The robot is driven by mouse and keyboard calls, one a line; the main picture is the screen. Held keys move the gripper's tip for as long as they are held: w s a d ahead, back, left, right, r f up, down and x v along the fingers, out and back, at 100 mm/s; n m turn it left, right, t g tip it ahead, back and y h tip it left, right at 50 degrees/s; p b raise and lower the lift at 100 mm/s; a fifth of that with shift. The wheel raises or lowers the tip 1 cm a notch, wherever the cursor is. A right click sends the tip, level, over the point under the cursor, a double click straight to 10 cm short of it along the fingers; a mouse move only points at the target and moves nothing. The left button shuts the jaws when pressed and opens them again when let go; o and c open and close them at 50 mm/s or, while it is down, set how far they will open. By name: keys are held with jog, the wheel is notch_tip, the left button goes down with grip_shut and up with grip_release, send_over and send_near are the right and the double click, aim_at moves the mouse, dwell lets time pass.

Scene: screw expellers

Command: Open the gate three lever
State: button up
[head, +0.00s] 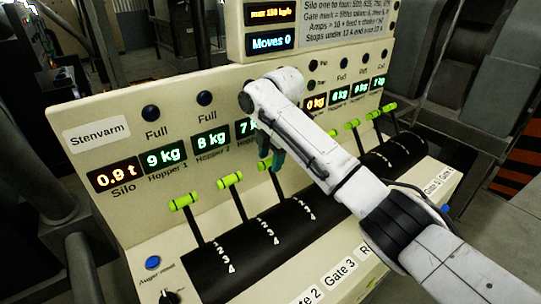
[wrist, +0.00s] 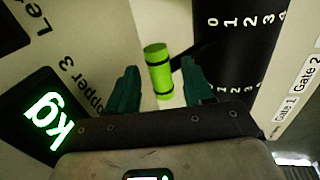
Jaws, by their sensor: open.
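The gate three lever has a bright green cylindrical handle (wrist: 158,70) on a dark rod. In the head view its handle (head: 264,164) is partly hidden by my gripper (head: 277,160). In the wrist view my gripper (wrist: 160,78) is open, with one dark teal finger on each side of the handle and a visible gap to each. Beside the lever is a black drum (wrist: 240,45) with white numbers from 0 up. The Gate 3 label (head: 340,272) is on the console's front ledge.
Two more green-handled levers stand to the left, the nearer handle (head: 230,179) close by. Several others, such as this handle (head: 351,124), stand right beyond my arm. The cream panel (head: 120,170) with displays rises behind. A blue reset button (head: 153,263) is at lower left.

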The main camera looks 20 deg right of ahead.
jog(key=shift+f, duration=0.15)
jog(key=shift+c, duration=0.3)
grip_shut()
jog(key=shift+r, duration=0.2)
